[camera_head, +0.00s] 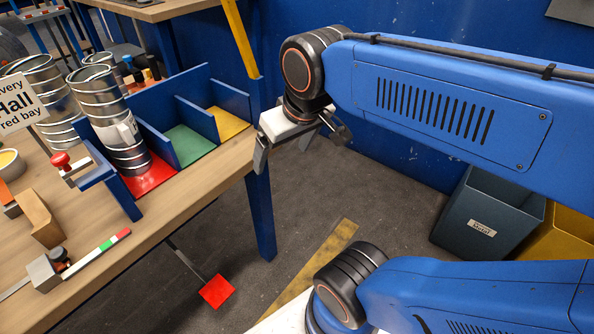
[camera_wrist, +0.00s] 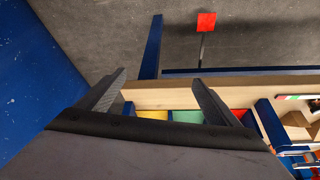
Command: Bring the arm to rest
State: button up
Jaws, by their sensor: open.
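My gripper (camera_head: 301,150) is open and empty. In the head view it hangs in the air just right of the workbench (camera_head: 190,205), beyond the bench's right edge. In the wrist view my gripper (camera_wrist: 157,88) shows two dark fingers spread apart with nothing between them, and the bench edge lies beyond them. My blue arm reaches in from the right side of the head view.
A blue divider (camera_head: 158,142) has red, green and yellow bays; a spiral duct piece (camera_head: 103,105) stands in the red bay. A grey bin (camera_head: 486,215) and a yellow bin (camera_head: 562,237) stand at right. A red pedal (camera_head: 217,291) is near the floor.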

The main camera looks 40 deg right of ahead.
jog(key=s+f, duration=0.1)
jog(key=f, duration=0.1)
jog(key=s+d+f, duration=0.1)
jog(key=s+f, duration=0.1)
jog(key=shift+s+d+f, duration=0.1)
jog(key=shift+d+f, duration=0.05)
jog(key=shift+f, duration=0.05)
dwell(1.1)
